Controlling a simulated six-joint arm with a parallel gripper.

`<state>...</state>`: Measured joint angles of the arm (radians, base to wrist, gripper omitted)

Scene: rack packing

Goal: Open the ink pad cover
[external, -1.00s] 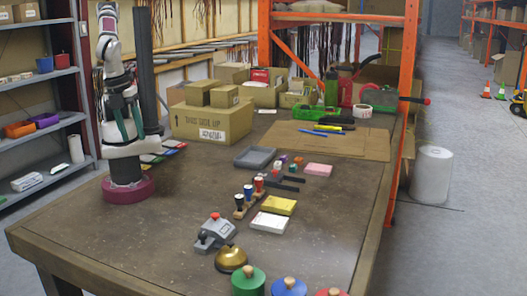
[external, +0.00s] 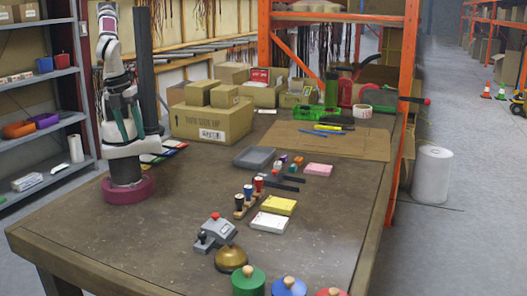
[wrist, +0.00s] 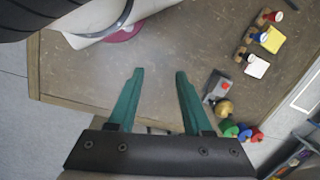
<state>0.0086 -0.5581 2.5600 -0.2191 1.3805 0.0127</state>
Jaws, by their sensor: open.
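A flat grey rectangular case (external: 255,157) lies on the table beyond the row of stamps. It seems to be the ink pad, but its cover is too small to make out. It does not show in the wrist view. My gripper (wrist: 159,72) is open and empty, its two green fingers wide apart above the table. In the external view my arm stands folded at the table's left, well apart from the grey case.
A rack of stamps (external: 248,196), yellow pad (external: 279,206), white pad (external: 269,222) and pink pad (external: 318,170) lie nearby. A grey device (external: 216,231) and brass bell (external: 230,259) stand nearer. Cardboard boxes (external: 210,121) stand behind. The table's left front is clear.

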